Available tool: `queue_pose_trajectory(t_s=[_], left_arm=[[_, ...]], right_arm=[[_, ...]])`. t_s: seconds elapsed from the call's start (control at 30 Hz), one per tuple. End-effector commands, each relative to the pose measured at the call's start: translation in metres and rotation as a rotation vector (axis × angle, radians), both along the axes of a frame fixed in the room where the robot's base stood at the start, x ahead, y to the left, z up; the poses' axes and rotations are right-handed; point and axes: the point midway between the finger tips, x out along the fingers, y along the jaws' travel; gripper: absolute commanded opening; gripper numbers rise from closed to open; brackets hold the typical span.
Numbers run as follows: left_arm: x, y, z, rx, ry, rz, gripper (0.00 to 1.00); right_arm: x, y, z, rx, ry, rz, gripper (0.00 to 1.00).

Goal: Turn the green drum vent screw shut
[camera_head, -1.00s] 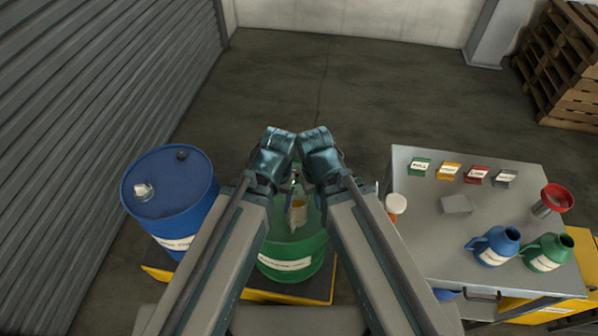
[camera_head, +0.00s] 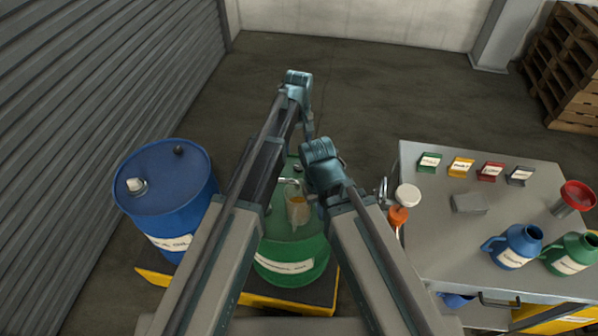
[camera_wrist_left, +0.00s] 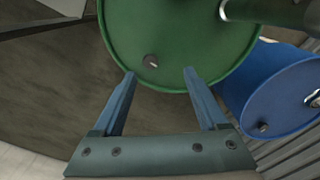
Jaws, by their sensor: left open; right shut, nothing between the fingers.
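The green drum (camera_head: 290,250) stands upright between my arms, partly hidden by them. Its vent screw (camera_wrist_left: 151,60) shows in the left wrist view as a small dark round plug with a light slot, near the drum's rim. My left gripper (camera_head: 307,133) is over the drum's far side. In the left wrist view its two fingers (camera_wrist_left: 158,75) are spread apart, empty, with the screw between their lines, a little beyond the tips. Contact with the screw does not show. My right gripper (camera_head: 323,170) is lower, on the drum's right side, with its fingers hidden behind its wrist.
A blue drum (camera_head: 170,185) stands left of the green one on a yellow-edged pallet (camera_head: 155,275). A grey table (camera_head: 440,225) at right holds a blue jug (camera_head: 515,247), a green jug (camera_head: 572,254) and a red funnel (camera_head: 577,195).

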Motion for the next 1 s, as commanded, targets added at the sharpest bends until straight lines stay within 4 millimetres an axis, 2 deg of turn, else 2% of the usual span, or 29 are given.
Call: queue_pose_trajectory(t_s=[0.03,0.1,0.2,0.37,0.57,0.77,1.0], left_arm=[[0.025,-0.004,-0.011,-0.006,-0.002,0.049,0.76],[0.038,-0.005,-0.014,-0.011,-0.004,0.103,0.76],[0.045,-0.005,-0.015,-0.014,-0.005,0.141,0.76],[0.043,-0.005,-0.015,-0.015,-0.006,0.148,0.76],[0.043,-0.005,-0.024,-0.015,-0.006,0.146,0.76],[0.043,-0.005,-0.045,-0.015,-0.006,0.145,0.76],[0.043,-0.005,-0.079,-0.015,-0.006,0.144,0.76]], right_arm=[[0.000,0.000,-0.011,0.000,0.000,0.000,0.00],[0.000,0.000,-0.014,0.000,0.000,0.000,0.00],[0.000,0.000,-0.015,0.000,0.000,0.000,0.00],[0.000,0.000,-0.015,0.000,0.000,0.000,0.00],[0.000,0.000,-0.024,0.000,0.000,0.000,0.00],[0.000,0.000,-0.045,0.000,0.000,0.000,0.00],[0.000,0.000,-0.079,0.000,0.000,0.000,0.00]])
